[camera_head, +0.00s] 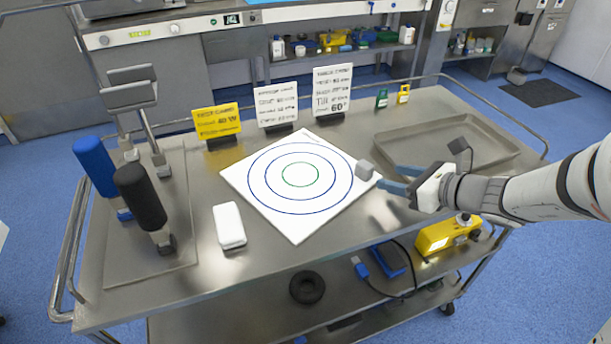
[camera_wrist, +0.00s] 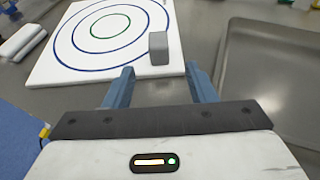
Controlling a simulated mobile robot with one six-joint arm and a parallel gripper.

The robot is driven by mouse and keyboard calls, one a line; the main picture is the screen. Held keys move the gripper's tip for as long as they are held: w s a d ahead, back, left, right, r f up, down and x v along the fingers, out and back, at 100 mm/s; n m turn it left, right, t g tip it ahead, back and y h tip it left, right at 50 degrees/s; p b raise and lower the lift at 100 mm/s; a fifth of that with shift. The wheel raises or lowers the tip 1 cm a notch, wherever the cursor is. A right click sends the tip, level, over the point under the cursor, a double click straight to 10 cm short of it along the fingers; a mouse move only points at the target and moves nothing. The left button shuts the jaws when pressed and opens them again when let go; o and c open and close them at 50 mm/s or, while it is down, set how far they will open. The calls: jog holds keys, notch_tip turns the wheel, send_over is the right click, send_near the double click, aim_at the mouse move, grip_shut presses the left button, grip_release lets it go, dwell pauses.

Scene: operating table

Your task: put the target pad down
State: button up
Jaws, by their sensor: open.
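The target pad (camera_head: 262,206) is a white square with two blue rings and a green inner ring. It appears to lie flat on the middle of the metal table; it also shows in the wrist view (camera_wrist: 72,76). A small grey block (camera_head: 364,169) sits at the pad's right corner, and the wrist view shows this block (camera_wrist: 158,48) at the pad's near edge. My gripper (camera_head: 394,179) is to the right of the pad, its blue fingers apart and empty. In the wrist view the open fingers (camera_wrist: 160,72) point toward the block, which is just beyond them.
A shallow metal tray (camera_head: 505,130) lies to the right. A white box (camera_head: 229,226) stands left of the pad's near side. Black (camera_head: 140,197) and blue (camera_head: 95,165) handled items stand at left. A yellow sign (camera_head: 216,122) and two white signs stand behind the pad.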

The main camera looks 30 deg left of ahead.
aim_at(371, 172)
jog(key=x, duration=0.5)
jog(key=shift+f+b, duration=0.1)
jog(key=shift+b, duration=0.2)
jog(key=shift+c, duration=0.4)
grip_shut()
